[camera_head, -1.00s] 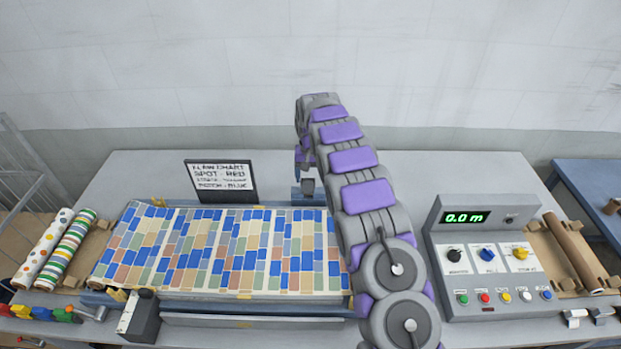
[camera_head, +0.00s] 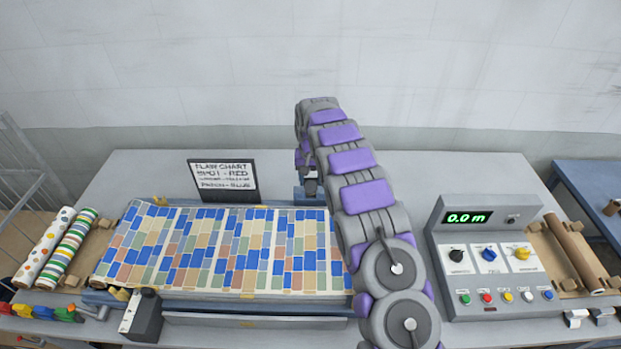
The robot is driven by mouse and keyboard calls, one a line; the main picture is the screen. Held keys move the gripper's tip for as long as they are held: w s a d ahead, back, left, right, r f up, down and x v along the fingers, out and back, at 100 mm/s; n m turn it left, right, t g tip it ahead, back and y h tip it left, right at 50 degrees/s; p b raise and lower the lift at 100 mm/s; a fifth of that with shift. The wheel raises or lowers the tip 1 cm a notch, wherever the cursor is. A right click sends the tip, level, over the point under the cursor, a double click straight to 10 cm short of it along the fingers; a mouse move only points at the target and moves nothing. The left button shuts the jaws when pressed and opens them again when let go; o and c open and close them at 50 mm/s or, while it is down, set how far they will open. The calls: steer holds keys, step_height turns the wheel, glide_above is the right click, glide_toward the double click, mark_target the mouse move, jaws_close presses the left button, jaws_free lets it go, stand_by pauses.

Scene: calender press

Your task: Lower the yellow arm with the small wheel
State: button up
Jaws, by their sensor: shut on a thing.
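My gripper (camera_head: 309,186) is at the far end of my arm, at the back right of the patterned sheet (camera_head: 215,250). It is small and partly covered by my own arm links. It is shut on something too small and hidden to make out. The yellow arm with the small wheel cannot be clearly seen; my arm covers the right end of the sheet and the area behind it. The control box (camera_head: 487,258) to the right shows 0.0 m in green digits.
A flaw chart sign (camera_head: 224,178) stands behind the sheet. A dark box with a white face (camera_head: 140,315) stands at the front left. Patterned rolls (camera_head: 62,250) lie at the left, a brown roll (camera_head: 574,253) at the right.

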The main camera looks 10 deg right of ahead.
jaws_close()
steer(key=shift+s, duration=0.1)
steer(key=shift+s+a+f+t+h+b, duration=0.15)
steer(key=shift+s+f+t+b, duration=0.1)
steer(key=shift+s+t+b, duration=0.45)
steer(key=shift+s+a+f+t+h+b, duration=0.15)
steer(key=shift+s+t+b, duration=0.25)
steer(key=shift+t+b, duration=0.45)
steer(key=shift+s+f+t+b, duration=0.45)
steer(key=shift+s+t+b, duration=0.1)
steer(key=shift+s+t, duration=0.1)
steer(key=f+t+b, duration=0.1)
steer(key=s+f+t+b, duration=0.1)
steer(key=b, duration=0.1)
steer(key=s+t+h+b, duration=0.1)
steer(key=t+b, duration=0.1)
steer(key=shift+s+a+f, duration=0.2)
steer(key=shift+a+f, duration=0.05)
steer(key=shift+f, duration=0.15)
steer(key=f+t+b, duration=0.1)
steer(key=b, duration=0.1)
steer(key=s+f+t+b, duration=0.1)
steer(key=t+b, duration=0.1)
steer(key=shift+a+h+b, duration=0.15)
steer(key=shift+h+b, duration=0.15)
steer(key=shift+b, duration=0.1)
steer(key=shift+s, duration=0.1)
